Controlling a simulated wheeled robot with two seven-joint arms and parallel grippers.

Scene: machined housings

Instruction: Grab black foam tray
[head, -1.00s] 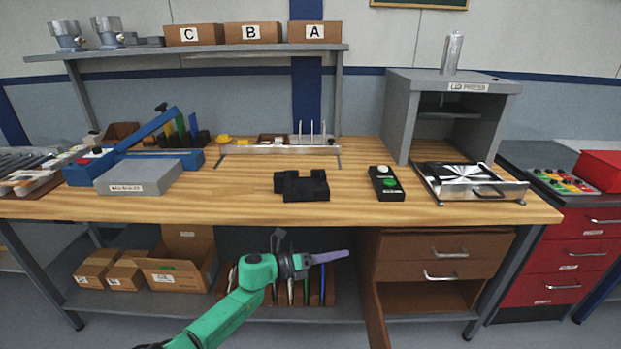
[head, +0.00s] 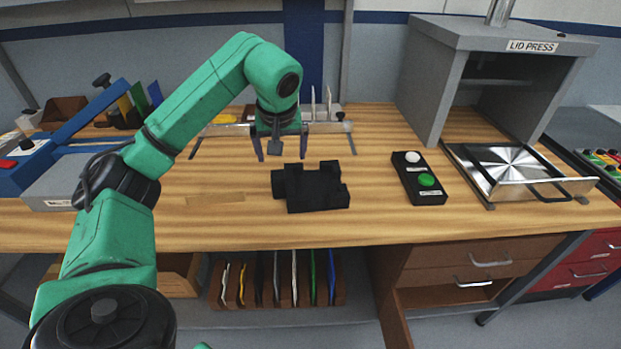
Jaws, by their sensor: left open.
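The black foam tray (head: 318,190), a blocky dark piece with notched edges, lies on the wooden bench top near its front middle. My left gripper (head: 281,157) points down with its two purple fingers spread apart. It is empty, and its fingertips show just above the tray's upper left edge in the picture. I see no clear contact, and the height above the bench is hard to judge. My right gripper is not in view.
A black button box (head: 418,178) with white and green buttons stands right of the tray. Further right are a metal plate fixture (head: 503,166) and the grey lid press (head: 436,90). A rail rack (head: 225,130) is behind. Bare wood lies left of the tray.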

